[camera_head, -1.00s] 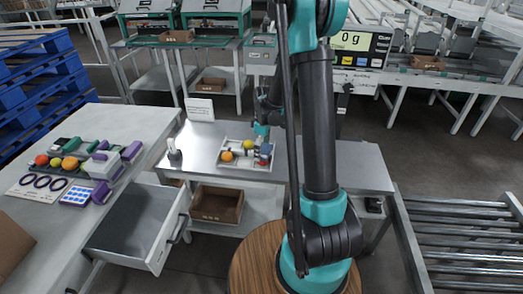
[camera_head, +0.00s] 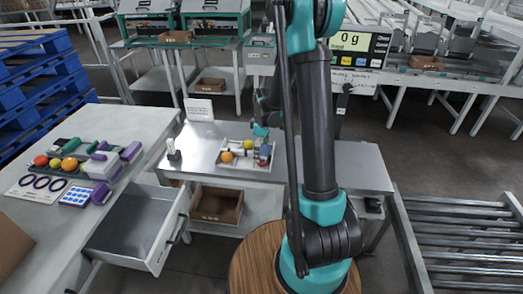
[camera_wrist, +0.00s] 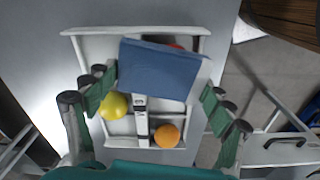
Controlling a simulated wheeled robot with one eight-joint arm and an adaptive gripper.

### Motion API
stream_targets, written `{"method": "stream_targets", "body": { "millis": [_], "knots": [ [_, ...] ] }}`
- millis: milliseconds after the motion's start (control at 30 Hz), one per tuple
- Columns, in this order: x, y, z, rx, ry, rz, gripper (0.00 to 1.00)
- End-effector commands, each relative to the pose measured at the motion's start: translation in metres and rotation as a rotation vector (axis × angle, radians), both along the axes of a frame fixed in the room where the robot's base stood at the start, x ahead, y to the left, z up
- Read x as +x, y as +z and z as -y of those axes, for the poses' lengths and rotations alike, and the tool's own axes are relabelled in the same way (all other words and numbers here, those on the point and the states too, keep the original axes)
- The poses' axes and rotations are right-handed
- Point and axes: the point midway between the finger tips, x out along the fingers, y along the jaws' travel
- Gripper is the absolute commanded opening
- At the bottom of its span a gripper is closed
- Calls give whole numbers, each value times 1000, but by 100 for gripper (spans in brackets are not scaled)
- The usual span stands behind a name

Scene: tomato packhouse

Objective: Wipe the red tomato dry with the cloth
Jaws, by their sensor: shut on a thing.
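In the wrist view a blue cloth (camera_wrist: 160,72) is between the green-padded fingers of my gripper (camera_wrist: 158,84), which are shut on it. The cloth lies over the upper part of a pale divided tray (camera_wrist: 85,42). A small bit of the red tomato (camera_wrist: 177,46) shows past the cloth's upper edge; the rest is hidden. Whether the cloth touches the tomato I cannot tell. In the head view my gripper (camera_head: 261,131) is at the tray, partly hidden by my arm, with blue and red patches at the tray's right side.
A yellow tomato (camera_wrist: 115,105) and an orange tomato (camera_wrist: 167,135) lie in the tray's other compartments. The tray stands on a metal table (camera_head: 335,165). An open drawer (camera_head: 135,222) and a side table with more produce (camera_head: 70,145) are at the left.

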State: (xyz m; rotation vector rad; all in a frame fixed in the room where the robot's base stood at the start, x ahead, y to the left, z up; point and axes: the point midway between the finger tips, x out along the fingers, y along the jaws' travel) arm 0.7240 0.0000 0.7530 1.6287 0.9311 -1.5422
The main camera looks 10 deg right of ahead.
Motion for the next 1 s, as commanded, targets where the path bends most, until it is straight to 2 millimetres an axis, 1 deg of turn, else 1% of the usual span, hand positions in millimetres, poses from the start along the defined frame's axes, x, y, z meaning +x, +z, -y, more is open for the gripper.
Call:
{"method": "stream_targets", "body": {
  "millis": [467,1000],
  "knots": [
    [-2,-2,-2,0,1,0,35],
    [-21,-3,-12,0,0,0,36]
  ]
}}
